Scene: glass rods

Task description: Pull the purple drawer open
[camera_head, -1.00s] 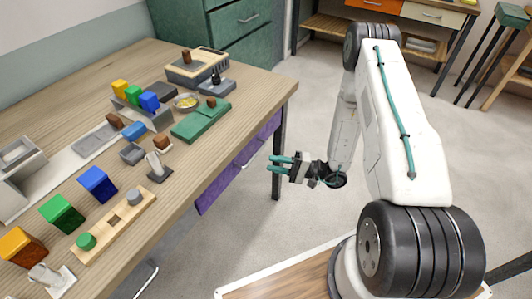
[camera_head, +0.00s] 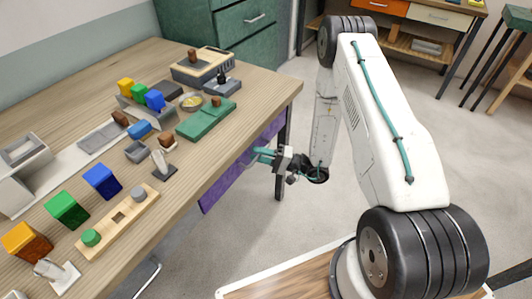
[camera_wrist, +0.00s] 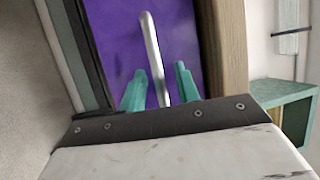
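The purple drawer (camera_head: 222,186) is under the right edge of the wooden table and looks closed. Its front also fills the upper middle of the wrist view (camera_wrist: 112,45). A slim silver bar handle (camera_wrist: 153,48) stands out from the front. My gripper (camera_head: 258,156) is at the drawer front with its teal fingers pointing at it. In the wrist view my gripper (camera_wrist: 160,85) is open, with the handle running between its fingers and a gap visible on both sides. The fingertips' contact with the drawer front cannot be told.
The wooden table (camera_head: 75,100) carries several blocks, trays and a green case (camera_head: 205,118). A dark table leg (camera_head: 282,150) stands close beside my gripper. Green cabinets (camera_head: 240,25) are behind.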

